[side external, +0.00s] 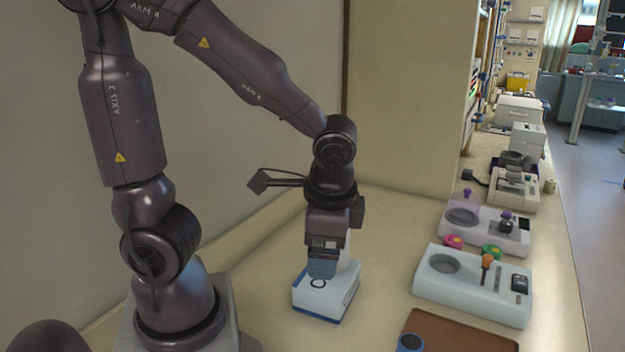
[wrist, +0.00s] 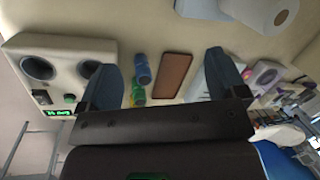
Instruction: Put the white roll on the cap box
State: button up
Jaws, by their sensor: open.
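The cap box (side external: 322,304), white with blue trim and a black ring on top, sits on the bench below my gripper. The white roll (side external: 348,269) shows upright at the box's back right, partly hidden by my gripper. It appears to stand on the box top, but its base is hard to see. In the wrist view the roll (wrist: 270,13) shows its hollow end at the upper right, beside the box's edge (wrist: 200,9). My gripper (side external: 322,266) is just above the box's top in the side view; its blue fingers are apart with nothing held between them (wrist: 165,72).
A brown mat (side external: 460,332) lies at the front right with a blue cylinder (side external: 410,343) at its left. Pale instrument trays (side external: 455,295) (side external: 455,236) stand to the right, with pink and green knobs near them. Bare bench lies between the box and trays.

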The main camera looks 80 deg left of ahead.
notch_tip(320, 180, up, 11)
jog(key=s+d+n+t+h, duration=0.1)
jog(key=s+n+t+h, duration=0.1)
jog(key=n+t, duration=0.2)
jog(key=shift+d+f+t+h, duration=0.2)
jog(key=shift+t+h, duration=0.2)
jog(key=shift+t, duration=0.4)
jog(key=shift+s, duration=0.1)
